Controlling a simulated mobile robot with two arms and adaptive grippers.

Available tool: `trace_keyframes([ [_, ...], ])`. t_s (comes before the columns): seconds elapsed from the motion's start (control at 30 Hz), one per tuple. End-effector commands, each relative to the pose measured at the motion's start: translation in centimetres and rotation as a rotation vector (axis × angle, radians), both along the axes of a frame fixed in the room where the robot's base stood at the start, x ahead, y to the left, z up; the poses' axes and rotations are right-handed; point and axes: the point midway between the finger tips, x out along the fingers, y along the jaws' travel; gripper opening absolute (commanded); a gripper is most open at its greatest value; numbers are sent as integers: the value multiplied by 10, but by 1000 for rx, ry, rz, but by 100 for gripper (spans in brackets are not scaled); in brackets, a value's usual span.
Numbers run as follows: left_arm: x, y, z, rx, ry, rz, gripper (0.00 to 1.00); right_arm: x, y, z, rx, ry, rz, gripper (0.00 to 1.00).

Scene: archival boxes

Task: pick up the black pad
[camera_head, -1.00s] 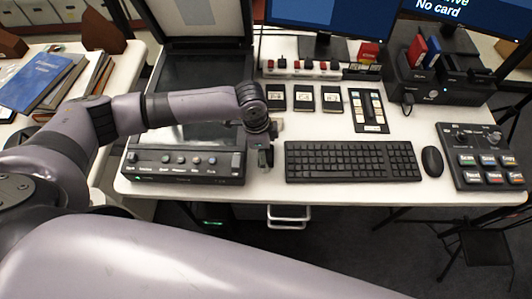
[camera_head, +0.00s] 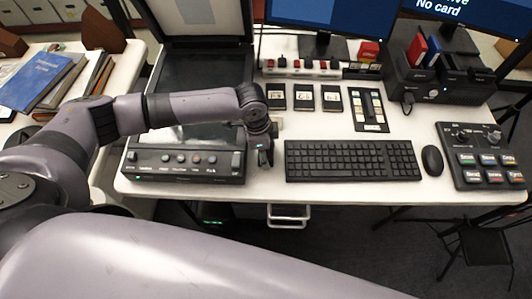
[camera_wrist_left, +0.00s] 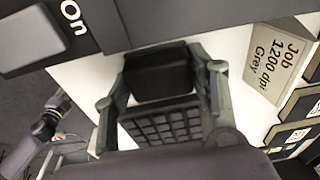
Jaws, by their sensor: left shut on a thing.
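My left gripper (camera_head: 265,156) is over the white table, between the flatbed scanner and the keyboard. In the left wrist view, its two grey fingers are shut on the black pad (camera_wrist_left: 162,76), a dark block that spans the space between them. In the head view the gripper mostly hides the pad, and I cannot tell its height above the table. A dark joint of what looks like my other arm (camera_wrist_left: 45,125) shows at the left of the wrist view; its fingers are not clear.
The black keyboard (camera_head: 350,161) and mouse (camera_head: 432,160) lie right of the gripper. The scanner's control panel (camera_head: 185,165) is close on its left. Several cartridges (camera_head: 304,98) lie behind the keyboard.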

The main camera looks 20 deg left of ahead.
Motion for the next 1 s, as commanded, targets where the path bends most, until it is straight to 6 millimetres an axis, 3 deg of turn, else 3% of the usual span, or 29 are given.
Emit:
trace_keyframes([
  [0.37, 0, 0, 2, -1, -1, 0, 25, 1, 0, 0, 0, -2, 0, 40],
  [0.57, 1, 0, 20, -2, -3, -1, 25, 2, 0, 0, 1, -3, -1, 40],
  [0.77, 2, 0, 64, -1, -7, -1, 25, 2, 1, -1, 2, -3, -1, 40],
  [1.0, 2, -1, 135, -2, -6, -1, 25, 2, 3, -3, 4, -2, -1, 40],
])
